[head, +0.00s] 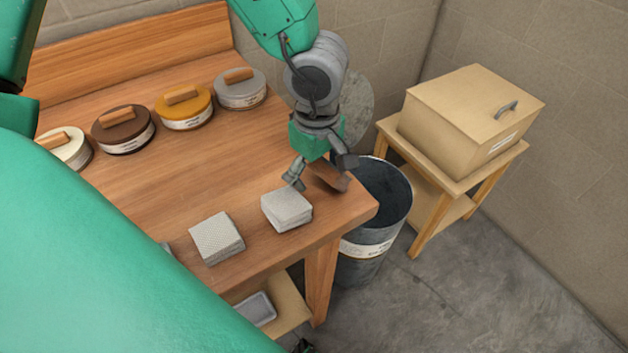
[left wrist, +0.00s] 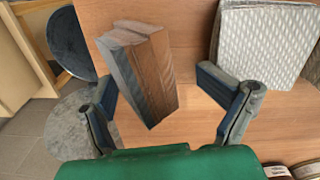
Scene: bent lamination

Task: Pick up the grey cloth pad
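Two light grey pads lie near the table's front edge in the head view. One grey pad (head: 287,209) is nearer the right corner; the other grey pad (head: 215,238) lies to its left. A patterned grey pad (left wrist: 265,40) also shows at the top right of the left wrist view, beyond one finger. My left gripper (head: 320,172) is open above the table's right corner, just behind the right-hand pad. A brown wooden block (head: 328,175) is below it; in the left wrist view the block (left wrist: 142,70) appears between the spread fingers. I cannot see my right gripper.
Several round lidded tins (head: 183,107) with wooden handles stand along the back of the wooden table (head: 190,165). A dark bin (head: 385,190) stands beside the right corner. A tan box (head: 470,115) sits on a small stand. A grey tray (head: 257,308) lies on the lower shelf.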

